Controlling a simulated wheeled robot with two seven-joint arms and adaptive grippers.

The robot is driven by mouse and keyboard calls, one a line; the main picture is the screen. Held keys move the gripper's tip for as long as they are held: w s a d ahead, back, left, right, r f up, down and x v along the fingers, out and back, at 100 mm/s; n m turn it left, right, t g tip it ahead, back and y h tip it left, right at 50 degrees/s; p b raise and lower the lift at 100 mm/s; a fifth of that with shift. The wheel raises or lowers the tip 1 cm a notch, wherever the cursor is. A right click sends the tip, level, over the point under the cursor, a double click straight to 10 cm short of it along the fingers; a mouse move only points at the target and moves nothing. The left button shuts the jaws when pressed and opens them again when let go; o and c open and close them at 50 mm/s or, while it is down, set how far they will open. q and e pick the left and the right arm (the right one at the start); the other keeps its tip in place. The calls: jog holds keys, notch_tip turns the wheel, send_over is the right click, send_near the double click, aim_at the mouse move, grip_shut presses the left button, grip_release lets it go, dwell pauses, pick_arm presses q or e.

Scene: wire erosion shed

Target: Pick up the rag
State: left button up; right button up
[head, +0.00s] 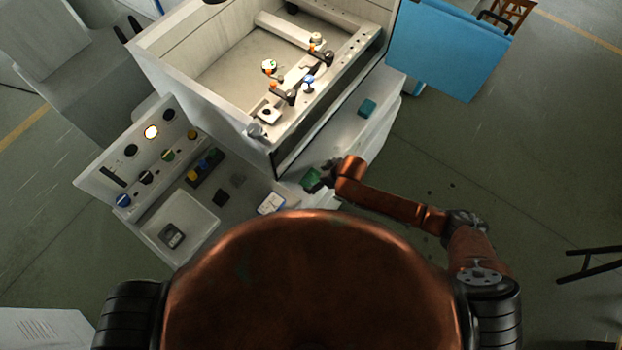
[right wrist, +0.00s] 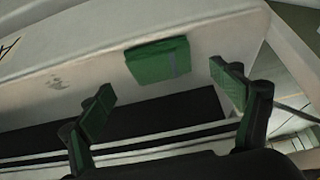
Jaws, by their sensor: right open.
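The rag (head: 311,178) looks like a small folded green cloth. My left gripper is not in view.
The white-walled tank (head: 220,72) with fixtures rises behind. A control panel (head: 150,150) with knobs, a tray (head: 178,228) and a white-and-blue card (head: 271,203) are to the left. A blue cabinet (head: 445,45) stands at upper right.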

aim_at(312, 178)
jog(key=x, duration=0.4)
jog(key=shift+a+f, duration=0.1)
jog(key=shift+f, duration=0.05)
jog(key=shift+c, duration=0.2)
jog(key=c, duration=1.2)
notch_tip(312, 178, up, 10)
